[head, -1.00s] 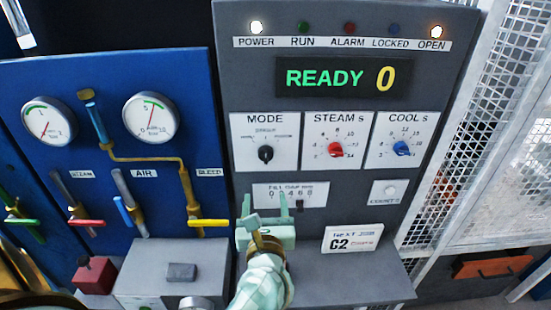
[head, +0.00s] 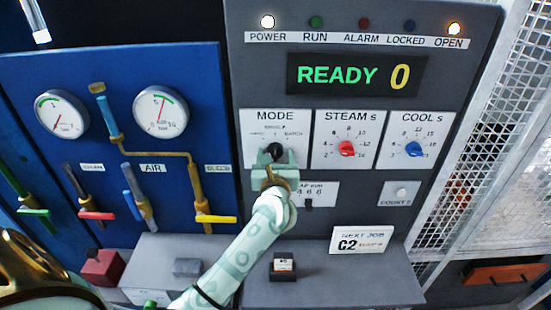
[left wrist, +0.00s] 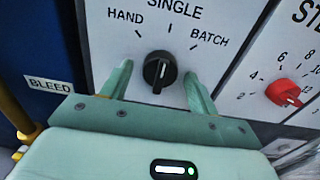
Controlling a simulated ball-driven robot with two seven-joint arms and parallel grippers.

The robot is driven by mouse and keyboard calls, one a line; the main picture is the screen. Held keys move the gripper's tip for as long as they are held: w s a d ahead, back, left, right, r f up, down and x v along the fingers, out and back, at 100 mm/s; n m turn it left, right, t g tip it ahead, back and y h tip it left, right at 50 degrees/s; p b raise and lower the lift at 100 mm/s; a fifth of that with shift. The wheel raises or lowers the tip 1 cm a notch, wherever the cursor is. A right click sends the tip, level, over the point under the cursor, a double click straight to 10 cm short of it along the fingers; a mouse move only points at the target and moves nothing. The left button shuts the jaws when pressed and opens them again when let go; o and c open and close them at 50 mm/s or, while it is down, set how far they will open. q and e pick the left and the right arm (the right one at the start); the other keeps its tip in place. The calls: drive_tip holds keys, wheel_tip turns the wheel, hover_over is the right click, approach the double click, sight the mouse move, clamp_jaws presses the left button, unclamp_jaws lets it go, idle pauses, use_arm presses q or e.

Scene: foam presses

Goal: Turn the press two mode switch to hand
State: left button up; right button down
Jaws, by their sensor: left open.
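The black mode switch (head: 275,150) sits on the white MODE plate (head: 256,122) of the grey press panel. In the left wrist view the knob (left wrist: 160,71) shows below the labels HAND at left, SINGLE at top and BATCH at right. Its pale mark appears to point near straight down or slightly left, with the knob close to upright. My left gripper (head: 276,158) is open, its two pale green fingers (left wrist: 160,88) standing on either side of the knob, apart from it. My right gripper is not in view.
The red STEAM knob (head: 346,148) and blue COOL knob (head: 413,149) are to the right of the switch. The display (head: 355,75) reads READY 0. Pipes and valve handles (head: 215,218) stand at left. A grey ledge (head: 345,288) runs below, holding a small black box (head: 283,266).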

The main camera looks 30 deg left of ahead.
use_arm(q)
drive_tip(key=shift+s, duration=0.1)
drive_tip(key=c, duration=1)
drive_tip(key=shift+o, duration=0.2)
